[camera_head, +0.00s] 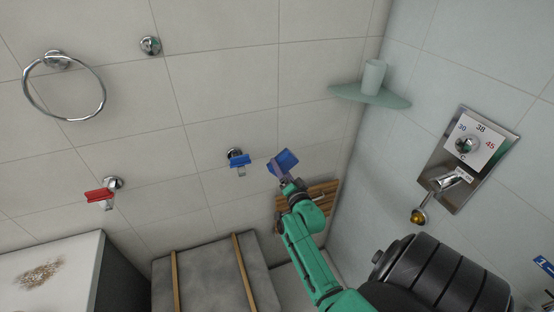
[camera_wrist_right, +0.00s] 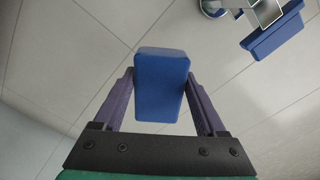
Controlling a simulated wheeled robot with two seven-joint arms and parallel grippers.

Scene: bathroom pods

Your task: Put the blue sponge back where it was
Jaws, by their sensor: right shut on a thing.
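The blue sponge (camera_head: 286,160) is a small block held up in front of the tiled wall. My right gripper (camera_head: 279,169) is shut on it; in the wrist view the sponge (camera_wrist_right: 160,84) sits between the two purple fingers. Just left of it in the head view is a chrome wall mount with a blue piece (camera_head: 239,160) and a small clear or metal part below. That blue piece (camera_wrist_right: 272,34) shows at the top right of the wrist view, apart from the sponge. My left gripper is in neither view.
A red piece (camera_head: 98,196) hangs on a similar chrome mount at the left. A towel ring (camera_head: 64,115) and a round knob (camera_head: 150,45) are higher. A corner shelf (camera_head: 370,97) holds a cup (camera_head: 374,76). A wooden slatted piece (camera_head: 322,196) is behind my right arm.

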